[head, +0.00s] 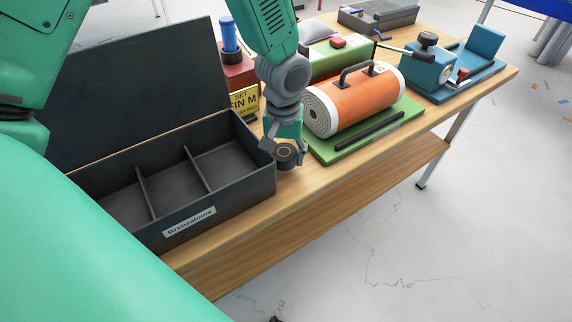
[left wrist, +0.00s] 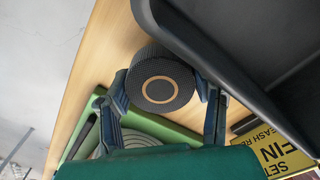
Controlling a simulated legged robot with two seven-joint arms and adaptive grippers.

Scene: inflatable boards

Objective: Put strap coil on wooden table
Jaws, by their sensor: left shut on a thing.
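The strap coil (head: 287,154) is a small dark roll with a tan ring on its face. My left gripper (head: 284,150) is shut on it, with one finger on each side. The left wrist view shows the coil (left wrist: 160,82) between the two fingers, over bare wood. The wooden table (head: 238,222) is a light brown bench. The coil is at or just above its top near the front edge, between the black box and the green board; I cannot tell whether it touches the wood. My right gripper is not in view.
An open black box (head: 195,212) with empty compartments stands close left of the coil. An orange roll (head: 352,103) lies on a green board (head: 378,138) to the right. A yellow sign (head: 244,102) and blue clamp device (head: 428,68) stand further back. Bare wood is narrow here.

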